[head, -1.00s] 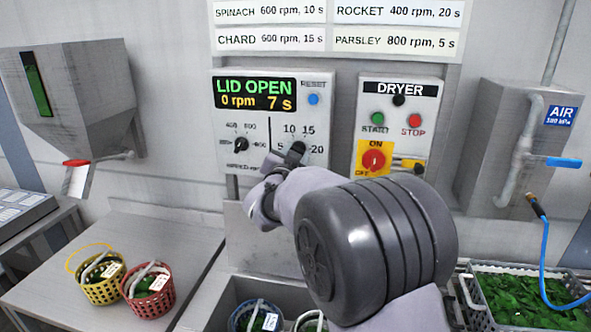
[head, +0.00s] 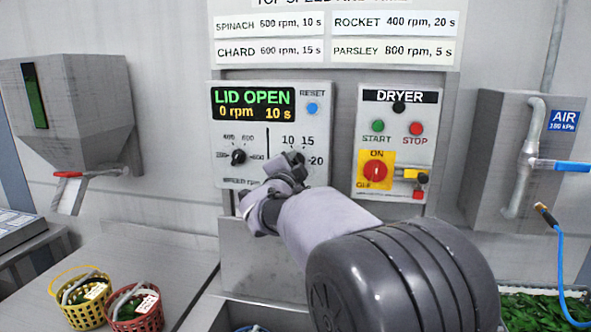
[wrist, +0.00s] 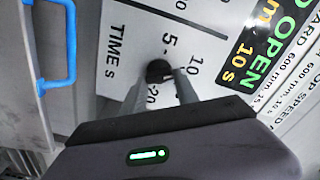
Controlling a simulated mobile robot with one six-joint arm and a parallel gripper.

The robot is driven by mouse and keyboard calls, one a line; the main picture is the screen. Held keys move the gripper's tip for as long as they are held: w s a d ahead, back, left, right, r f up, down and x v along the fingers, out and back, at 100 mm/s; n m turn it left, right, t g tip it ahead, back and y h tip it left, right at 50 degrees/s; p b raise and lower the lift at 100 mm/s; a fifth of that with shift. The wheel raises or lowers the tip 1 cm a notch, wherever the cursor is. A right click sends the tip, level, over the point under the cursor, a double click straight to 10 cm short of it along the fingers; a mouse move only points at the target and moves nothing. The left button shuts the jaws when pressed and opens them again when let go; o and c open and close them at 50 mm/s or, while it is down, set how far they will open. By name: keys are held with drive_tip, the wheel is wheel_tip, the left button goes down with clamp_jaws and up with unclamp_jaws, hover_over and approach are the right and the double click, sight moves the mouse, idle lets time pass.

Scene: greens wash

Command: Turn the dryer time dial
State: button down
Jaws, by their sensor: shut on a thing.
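The time dial (wrist: 157,69) is a dark round knob on the white control panel (head: 225,125), between the marks 5, 10, 15 and 20. My gripper (wrist: 160,84) is shut on the dial, one finger on each side, in the wrist view. In the head view my gripper (head: 290,163) and wrist cover most of the dial, so its pointer is hard to read. The panel display (head: 252,104) reads LID OPEN, 0 rpm, 10 s. The speed dial (head: 238,157) stands to the left of the time dial.
The dryer box (head: 397,140) with start and stop buttons and a red switch (head: 375,171) is right of the panel. An air pipe (head: 528,150) with a blue handle is farther right. Yellow (head: 83,311) and red (head: 140,322) baskets stand at lower left.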

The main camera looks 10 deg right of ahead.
idle(0.4)
drive_tip(key=c, duration=0.9)
unclamp_jaws()
drive_tip(key=shift+s, duration=0.1)
drive_tip(key=p+v, duration=0.2)
drive_tip(key=v, duration=1.5)
drive_tip(key=shift+s+a+f, duration=0.1)
drive_tip(key=s+f+n+g+y, duration=0.3)
drive_tip(key=s+f+n, duration=0.1)
drive_tip(key=s, duration=0.6)
drive_tip(key=s+d+f+n+g+y, duration=0.1)
drive_tip(key=s+f+n+g+y, duration=0.2)
drive_tip(key=s+f, duration=0.4)
drive_tip(key=s+d+f+n+g+y, duration=0.1)
drive_tip(key=s+f+n+g, duration=0.3)
drive_tip(key=s, duration=0.9)
drive_tip(key=shift+s+d+f+n+g+y, duration=0.15)
drive_tip(key=shift+f+n+g+y, duration=0.1)
drive_tip(key=shift+f+y, duration=0.2)
drive_tip(key=shift+s+d+f+n+g+y, duration=0.15)
drive_tip(key=shift+f+n+y, duration=0.1)
drive_tip(key=shift+f+y, duration=0.15)
